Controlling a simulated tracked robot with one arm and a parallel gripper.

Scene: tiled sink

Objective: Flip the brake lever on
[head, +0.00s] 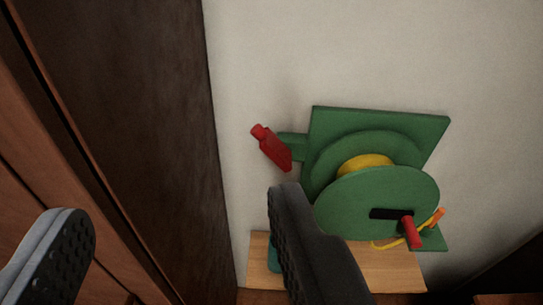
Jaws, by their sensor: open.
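A red brake lever (274,150) sticks out at the upper left of a green reel (376,203), on a short green arm (293,147). The lever is tilted, its upper end leaning left. My gripper (177,215) is open, with one dark finger at the lower left and the other at the lower middle. The right finger shows below the lever and overlaps the left part of the reel in the picture. Nothing is between the fingers. The lever looks apart from both fingers, but how far away it is I cannot tell.
The reel has a yellow hub (364,165) and a red crank handle (411,232) on a black bar. A yellow cord with an orange end (435,218) hangs at its right. A wooden block (395,272) is below. Dark wood panelling (120,120) fills the left; the pale wall (370,50) above is clear.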

